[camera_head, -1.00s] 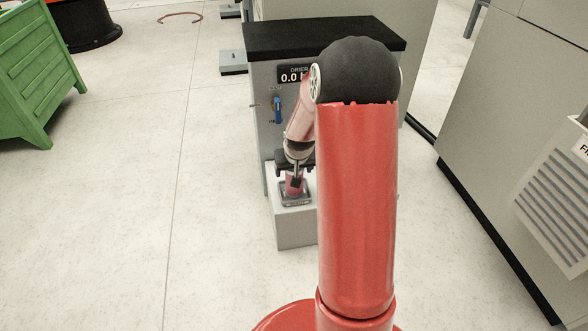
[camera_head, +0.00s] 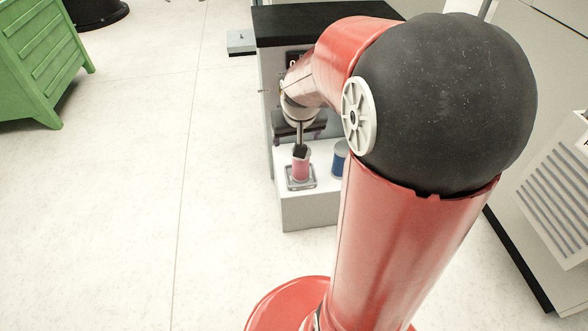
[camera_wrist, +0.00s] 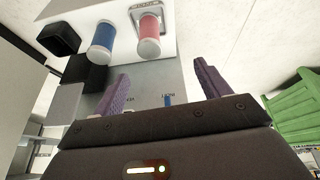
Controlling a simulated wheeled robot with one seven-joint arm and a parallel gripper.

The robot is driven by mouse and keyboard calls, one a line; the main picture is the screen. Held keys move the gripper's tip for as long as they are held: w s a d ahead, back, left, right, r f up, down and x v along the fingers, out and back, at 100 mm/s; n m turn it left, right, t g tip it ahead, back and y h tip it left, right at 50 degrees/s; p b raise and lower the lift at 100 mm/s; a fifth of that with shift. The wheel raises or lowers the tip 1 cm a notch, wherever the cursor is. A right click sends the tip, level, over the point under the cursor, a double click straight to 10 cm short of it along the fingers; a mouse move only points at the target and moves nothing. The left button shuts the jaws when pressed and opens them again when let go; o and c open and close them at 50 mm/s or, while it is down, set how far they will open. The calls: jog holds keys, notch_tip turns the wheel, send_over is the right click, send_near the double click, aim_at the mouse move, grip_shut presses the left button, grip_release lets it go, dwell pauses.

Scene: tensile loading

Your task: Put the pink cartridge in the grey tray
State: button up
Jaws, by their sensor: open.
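The pink cartridge (camera_head: 301,168), with pale ends, stands upright in the small square grey tray (camera_head: 300,187) on the light ledge in front of the dryer. In the wrist view the cartridge (camera_wrist: 149,30) shows at the top, with the rim of the tray (camera_wrist: 161,12) around its far end. My gripper (camera_wrist: 162,68) is open and empty. Its two purple fingers are apart, and the cartridge is beyond their tips, not between them.
A blue cartridge (camera_head: 340,158) stands on the ledge to the right of the tray, partly behind my arm. A black square container (camera_wrist: 58,40) is beyond it in the wrist view. The dryer (camera_head: 268,95) rises behind the ledge.

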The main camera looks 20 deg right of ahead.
jog(key=s+a+r+n, duration=0.1)
jog(key=s+a+r, duration=0.3)
jog(key=s, duration=0.5)
jog(key=s+a+r+n+t+y, duration=0.1)
jog(key=s+a+r, duration=0.3)
jog(key=s, duration=0.6)
jog(key=shift+a+r, duration=0.2)
jog(key=shift+a, duration=0.9)
